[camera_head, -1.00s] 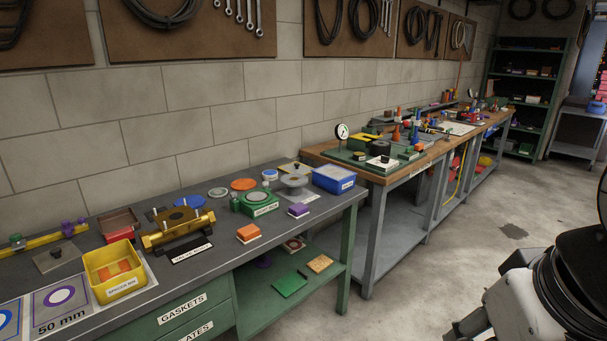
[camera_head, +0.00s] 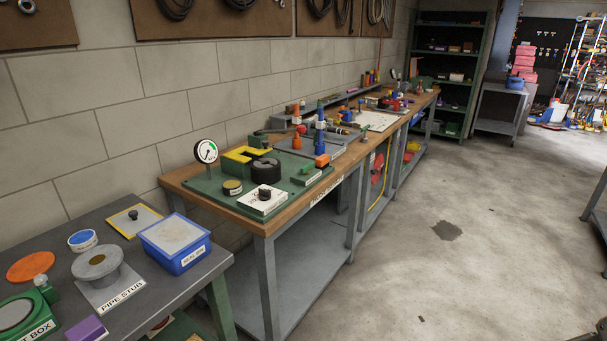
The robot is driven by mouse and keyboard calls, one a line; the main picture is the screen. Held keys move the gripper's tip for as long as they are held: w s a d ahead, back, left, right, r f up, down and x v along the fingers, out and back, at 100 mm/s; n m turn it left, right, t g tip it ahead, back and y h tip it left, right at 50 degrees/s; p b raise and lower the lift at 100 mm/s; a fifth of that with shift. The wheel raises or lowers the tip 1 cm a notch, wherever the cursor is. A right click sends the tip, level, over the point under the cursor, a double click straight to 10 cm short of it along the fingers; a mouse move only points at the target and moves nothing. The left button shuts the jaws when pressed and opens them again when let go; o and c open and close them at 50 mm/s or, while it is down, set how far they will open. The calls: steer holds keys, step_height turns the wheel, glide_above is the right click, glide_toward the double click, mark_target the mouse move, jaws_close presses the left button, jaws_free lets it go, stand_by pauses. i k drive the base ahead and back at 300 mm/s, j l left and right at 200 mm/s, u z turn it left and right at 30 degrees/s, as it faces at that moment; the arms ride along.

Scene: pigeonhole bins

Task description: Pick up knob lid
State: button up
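A yellow-edged flat plate with a small dark knob (camera_head: 135,221) lies on the grey bench top near the wall; it looks like a knob lid. A white block with a black knob on top (camera_head: 263,200) sits on the green board of the wooden-topped bench. I cannot tell for certain which one is the knob lid. My gripper is not in view.
A blue bin with a label (camera_head: 175,243) stands just right of the yellow plate. A pipe stub (camera_head: 97,264), a blue-rimmed round piece (camera_head: 82,240) and an orange disc (camera_head: 31,266) lie nearby. The concrete floor (camera_head: 460,260) to the right is open.

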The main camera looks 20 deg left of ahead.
mark_target(133, 220)
steer(key=i+u, duration=0.1)
steer(key=i, duration=0.45)
steer(key=i+l+u, duration=0.1)
steer(key=i, duration=0.5)
steer(key=i+u, duration=0.25)
steer(key=u, duration=0.15)
steer(key=i+l+u, duration=0.1)
steer(key=i+u, duration=0.15)
steer(key=u, duration=0.15)
steer(key=i+l+u, duration=0.1)
steer(key=u, duration=0.35)
steer(key=i+l+u, duration=0.5)
steer(key=u, duration=0.15)
steer(key=i+l+u, duration=0.15)
steer(key=u, duration=0.15)
